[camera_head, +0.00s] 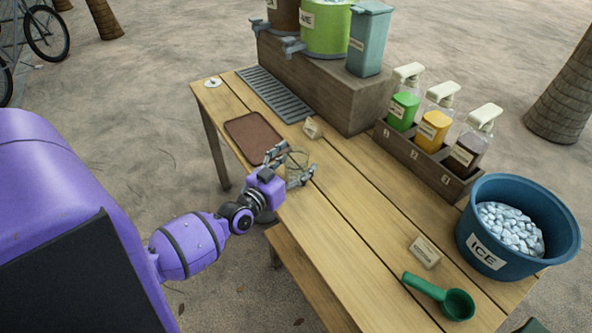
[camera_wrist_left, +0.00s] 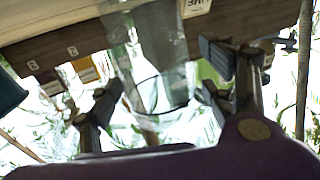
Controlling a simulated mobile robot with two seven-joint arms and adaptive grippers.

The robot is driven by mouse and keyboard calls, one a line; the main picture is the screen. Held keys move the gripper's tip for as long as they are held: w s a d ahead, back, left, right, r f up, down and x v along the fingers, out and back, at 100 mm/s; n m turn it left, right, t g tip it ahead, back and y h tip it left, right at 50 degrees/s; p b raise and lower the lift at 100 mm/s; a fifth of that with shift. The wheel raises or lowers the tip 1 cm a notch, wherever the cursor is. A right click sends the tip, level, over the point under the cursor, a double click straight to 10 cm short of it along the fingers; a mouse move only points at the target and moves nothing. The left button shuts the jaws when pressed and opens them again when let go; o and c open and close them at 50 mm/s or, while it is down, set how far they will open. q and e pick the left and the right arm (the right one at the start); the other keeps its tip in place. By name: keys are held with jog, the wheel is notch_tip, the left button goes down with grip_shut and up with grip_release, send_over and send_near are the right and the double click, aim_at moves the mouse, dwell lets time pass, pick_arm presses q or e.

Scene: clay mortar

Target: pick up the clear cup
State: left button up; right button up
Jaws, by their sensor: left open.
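The clear cup (camera_head: 297,160) stands on the wooden table near its front edge, just right of the brown tray. My left gripper (camera_head: 289,167) is at the cup, with its fingers open on either side of it. In the left wrist view the clear cup (camera_wrist_left: 150,72) shows between the two spread fingers of the left gripper (camera_wrist_left: 160,98). Whether the fingers touch the cup cannot be told. My purple gripper body hides part of the table edge. My right gripper is not in view.
A brown tray (camera_head: 252,136) and small sign (camera_head: 313,128) are close by. Behind stand a wooden block (camera_head: 318,88) with dispensers and a bottle rack (camera_head: 420,158). An ice bucket (camera_head: 468,225) and green scoop (camera_head: 440,295) are at right.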

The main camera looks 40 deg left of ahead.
pick_arm(q)
jog(key=c, duration=1.2)
jog(key=shift+r, duration=0.15)
